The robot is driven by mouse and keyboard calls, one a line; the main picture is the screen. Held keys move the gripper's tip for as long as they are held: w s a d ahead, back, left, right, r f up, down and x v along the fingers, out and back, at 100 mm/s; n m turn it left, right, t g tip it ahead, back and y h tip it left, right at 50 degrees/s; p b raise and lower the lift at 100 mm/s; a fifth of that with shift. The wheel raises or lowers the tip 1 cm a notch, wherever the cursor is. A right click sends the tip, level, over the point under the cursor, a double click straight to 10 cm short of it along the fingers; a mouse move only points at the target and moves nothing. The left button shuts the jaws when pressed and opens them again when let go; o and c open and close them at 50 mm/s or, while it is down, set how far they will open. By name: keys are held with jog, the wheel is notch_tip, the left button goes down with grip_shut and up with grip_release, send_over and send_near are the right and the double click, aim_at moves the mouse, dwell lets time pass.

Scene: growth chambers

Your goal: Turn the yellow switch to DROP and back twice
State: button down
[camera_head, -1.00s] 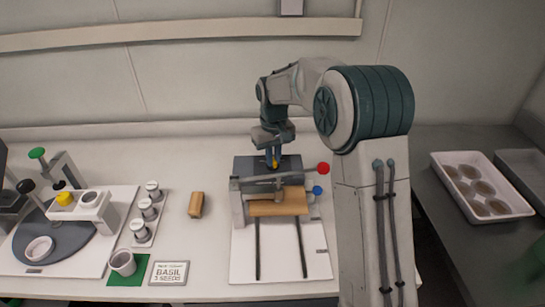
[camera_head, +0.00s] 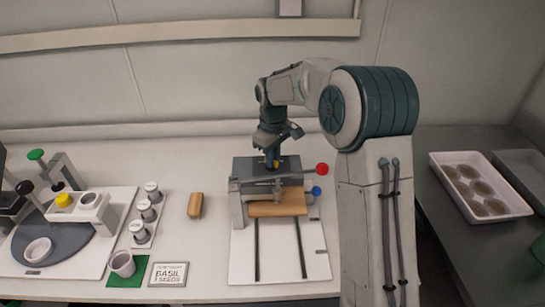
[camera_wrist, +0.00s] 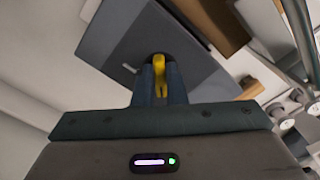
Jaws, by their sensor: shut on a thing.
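The yellow switch (camera_wrist: 159,70) shows in the wrist view as a narrow yellow lever on a dark grey panel (camera_wrist: 105,45). My gripper (camera_wrist: 159,88) is shut on it, with a blue-grey finger on each side. In the head view my gripper (camera_head: 272,160) points down at the back of the grey-topped fixture (camera_head: 240,170), and only a bit of yellow shows at its tips. Any DROP marking is too small or hidden to read.
In front of the switch stand a wooden block (camera_head: 278,208), a red-knobbed lever (camera_head: 322,169) and a blue knob (camera_head: 316,191). A loose tan block (camera_head: 195,205), small jars (camera_head: 146,212) and a basil card (camera_head: 168,274) lie to the left. A tray of pots (camera_head: 480,190) is at right.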

jog(key=shift+r, duration=0.1)
jog(key=c, duration=1.5)
grip_release()
notch_tip(320, 180, up, 14)
jog(key=shift+f+b, duration=0.1)
jog(key=shift+b, duration=0.4)
